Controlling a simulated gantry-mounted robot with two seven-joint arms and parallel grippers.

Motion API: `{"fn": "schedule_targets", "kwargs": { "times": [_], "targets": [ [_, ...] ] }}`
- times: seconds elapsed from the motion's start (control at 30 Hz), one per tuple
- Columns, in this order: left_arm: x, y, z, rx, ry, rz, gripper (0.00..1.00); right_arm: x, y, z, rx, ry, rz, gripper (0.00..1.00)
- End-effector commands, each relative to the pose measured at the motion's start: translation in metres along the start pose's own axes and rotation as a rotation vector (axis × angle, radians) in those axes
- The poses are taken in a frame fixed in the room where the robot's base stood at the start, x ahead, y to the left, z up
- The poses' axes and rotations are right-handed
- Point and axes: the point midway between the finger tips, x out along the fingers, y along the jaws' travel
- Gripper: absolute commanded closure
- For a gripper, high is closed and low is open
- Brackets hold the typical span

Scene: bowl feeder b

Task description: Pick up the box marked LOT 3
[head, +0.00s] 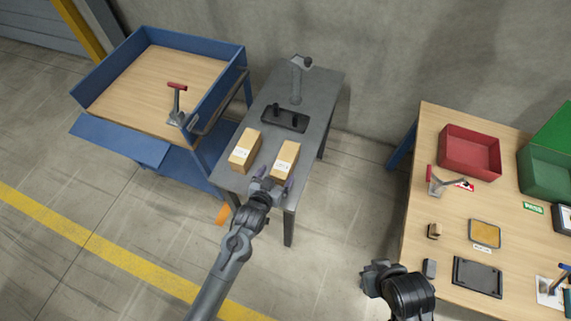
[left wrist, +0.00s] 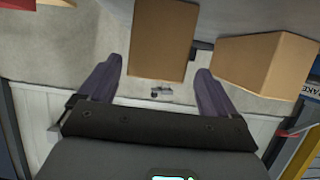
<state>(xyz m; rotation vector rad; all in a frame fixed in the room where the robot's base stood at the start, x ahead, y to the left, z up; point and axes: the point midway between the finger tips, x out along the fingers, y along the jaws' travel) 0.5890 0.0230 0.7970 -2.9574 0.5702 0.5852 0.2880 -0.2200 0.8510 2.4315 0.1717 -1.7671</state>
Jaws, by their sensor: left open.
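Two light-brown boxes with white labels lie on the narrow grey table (head: 318,112): a left box (head: 244,150) and a right box (head: 287,155). The label print is too small to read, so I cannot tell which is LOT 3. My left gripper (head: 271,184) is open at the near end of the right box. In the left wrist view, one box (left wrist: 160,40) stands between the lines of the open fingers (left wrist: 160,82), with nothing gripped. The other box (left wrist: 262,65) is to the right there. My right gripper (head: 376,270) is dark and its fingers are unclear.
A black tray (head: 284,118) and a grey upright stand (head: 296,82) are behind the boxes. A blue-walled bench (head: 105,137) adjoins on the left. A wooden table (head: 427,140) with a red bin (head: 469,151) and a green bin (head: 547,169) is on the right.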

Motion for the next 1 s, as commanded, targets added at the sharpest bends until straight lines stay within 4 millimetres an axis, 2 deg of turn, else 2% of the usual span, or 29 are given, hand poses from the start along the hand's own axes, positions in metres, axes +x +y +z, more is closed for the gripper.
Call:
{"fn": "schedule_targets", "kwargs": {
  "times": [0.43, 0.77, 1.0],
  "targets": [
    [0.047, 0.005, -0.005, 0.000, -0.001, 0.000, 0.08, 0.016, -0.001, 0.005, 0.002, -0.001, -0.001, 1.00],
    [0.051, 0.005, -0.005, 0.000, -0.001, 0.000, 0.08, 0.016, -0.003, 0.005, 0.008, 0.000, -0.007, 1.00],
    [0.051, 0.005, -0.005, 0.000, -0.002, 0.000, 0.44, 0.016, -0.003, 0.005, 0.009, 0.000, -0.007, 1.00]
  ]
}}
